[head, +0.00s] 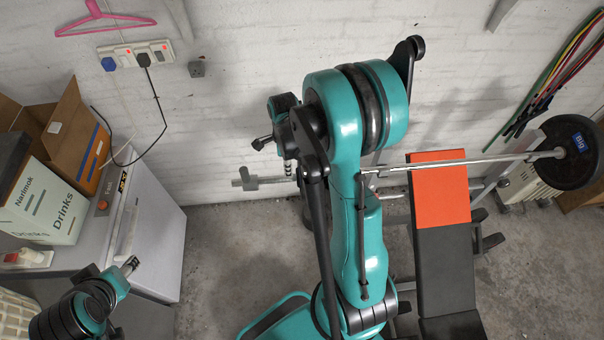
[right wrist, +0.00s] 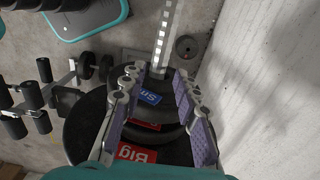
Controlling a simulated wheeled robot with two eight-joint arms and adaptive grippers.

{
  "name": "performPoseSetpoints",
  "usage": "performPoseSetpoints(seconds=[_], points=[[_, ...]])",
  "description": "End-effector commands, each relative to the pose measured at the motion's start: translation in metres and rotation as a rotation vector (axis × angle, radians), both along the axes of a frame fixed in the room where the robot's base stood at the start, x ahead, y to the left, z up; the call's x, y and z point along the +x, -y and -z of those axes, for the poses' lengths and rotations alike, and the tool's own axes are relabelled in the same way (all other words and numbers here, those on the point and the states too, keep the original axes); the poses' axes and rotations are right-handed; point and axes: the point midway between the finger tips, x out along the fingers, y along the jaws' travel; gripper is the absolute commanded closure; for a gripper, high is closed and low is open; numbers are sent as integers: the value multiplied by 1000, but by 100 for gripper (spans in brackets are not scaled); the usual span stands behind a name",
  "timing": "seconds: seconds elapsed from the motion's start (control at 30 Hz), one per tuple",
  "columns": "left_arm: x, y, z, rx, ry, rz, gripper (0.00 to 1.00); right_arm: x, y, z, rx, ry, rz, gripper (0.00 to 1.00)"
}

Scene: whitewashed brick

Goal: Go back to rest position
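My right arm rises through the middle of the head view, and its wrist end is folded over to the left. The right gripper (head: 264,143) shows there as a small dark shape in front of the white wall, partly hidden by the arm. In the right wrist view the gripper (right wrist: 160,108) has its purple-padded fingers spread wide, with nothing between the pads. Black weight plates (right wrist: 82,135) with red and blue labels lie beyond the fingers, partly covered by them. My left gripper (head: 130,266) shows only a small tip at the lower left, by the grey cabinet.
A barbell (head: 470,161) with a black plate (head: 571,152) crosses a bench (head: 447,265) on the right. A grey cabinet (head: 160,238) with a drinks carton (head: 42,205) stands left. Floor between cabinet and bench is partly clear.

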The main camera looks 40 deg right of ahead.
Motion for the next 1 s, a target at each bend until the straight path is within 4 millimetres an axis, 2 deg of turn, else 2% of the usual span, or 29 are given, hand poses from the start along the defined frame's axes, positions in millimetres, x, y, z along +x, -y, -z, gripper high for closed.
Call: performPoseSetpoints(seconds=[0.53,0.67,0.77,1.0], points=[[0,0,-1,0,0,0,54,0,0,-2,0,0,0,69],[0,0,7,0,0,0,54,-1,-5,-2,-5,16,-58,69],[0,0,25,0,0,0,54,-3,-16,-5,-23,56,-209,69],[0,0,87,0,0,0,54,-24,-61,-13,-143,209,-831,69]])
